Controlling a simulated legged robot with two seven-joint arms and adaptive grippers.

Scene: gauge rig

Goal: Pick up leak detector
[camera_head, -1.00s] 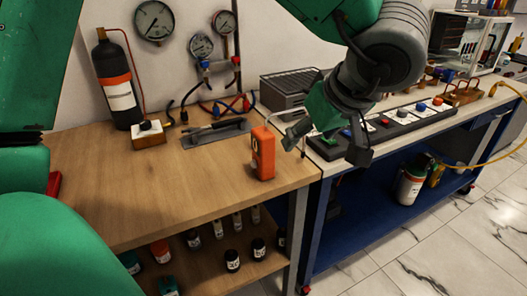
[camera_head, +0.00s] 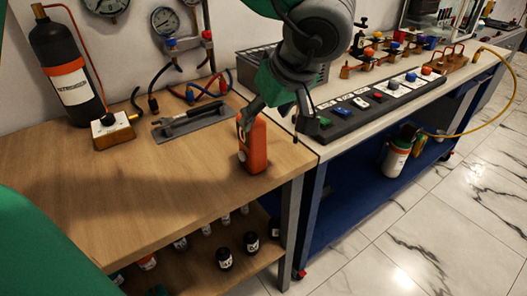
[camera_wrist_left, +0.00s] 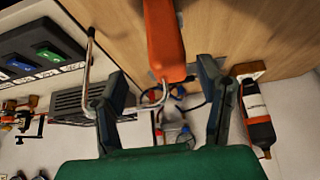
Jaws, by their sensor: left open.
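The leak detector, an orange handheld body (camera_head: 256,148), stands upright near the right front corner of the wooden bench. Its thin bent silver probe shows in the left wrist view (camera_wrist_left: 150,108), where the orange body (camera_wrist_left: 165,38) is at top centre. My left gripper (camera_head: 272,122) is open just above and beside the detector, with one finger overlapping its top edge in the head view. In the left wrist view, the open fingers (camera_wrist_left: 162,72) lie either side of the body's near end and part of the probe. I cannot tell whether they touch it. My right gripper is not in view.
A grey tray with a tool (camera_head: 196,122) lies behind the detector. A black cylinder (camera_head: 68,75) and a brass-coloured box (camera_head: 114,131) stand at the left. A switch strip (camera_head: 355,112) lies on the blue bench to the right. The front of the wooden bench is clear.

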